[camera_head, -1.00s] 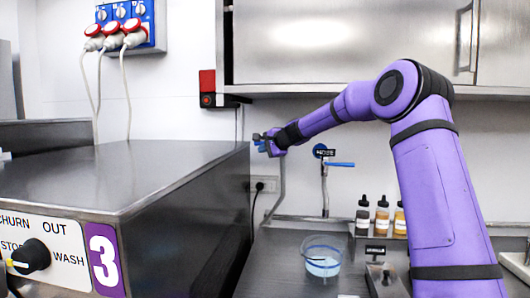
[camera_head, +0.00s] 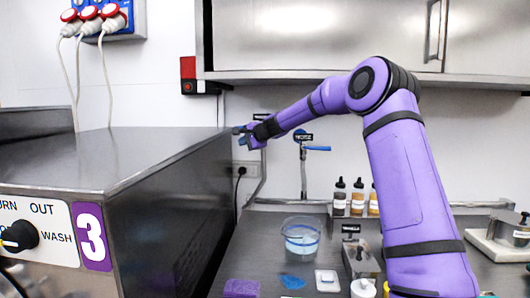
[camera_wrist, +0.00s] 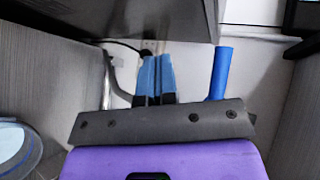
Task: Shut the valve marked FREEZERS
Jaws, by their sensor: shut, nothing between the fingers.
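My gripper (camera_head: 242,133) is shut and empty, up near the back wall beside the freezer's rear corner. In the wrist view its blue fingertips (camera_wrist: 155,78) are together and point towards the wall and a grey pipe. A blue lever (camera_wrist: 222,72) stands just right of the fingers, apart from them; I cannot tell which valve it belongs to. In the head view a small dark label (camera_head: 262,117) shows above my wrist; its text is unreadable, and what lies below it is hidden by my arm. To its right is the HOSE valve, its blue lever (camera_head: 317,148) pointing right.
The steel freezer marked 3 (camera_head: 130,160) fills the left. A steel cupboard (camera_head: 320,40) hangs above. The counter holds a clear tub of bluish liquid (camera_head: 300,236), several bottles (camera_head: 357,198) and small items in front. A red and black box (camera_head: 190,76) is on the wall.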

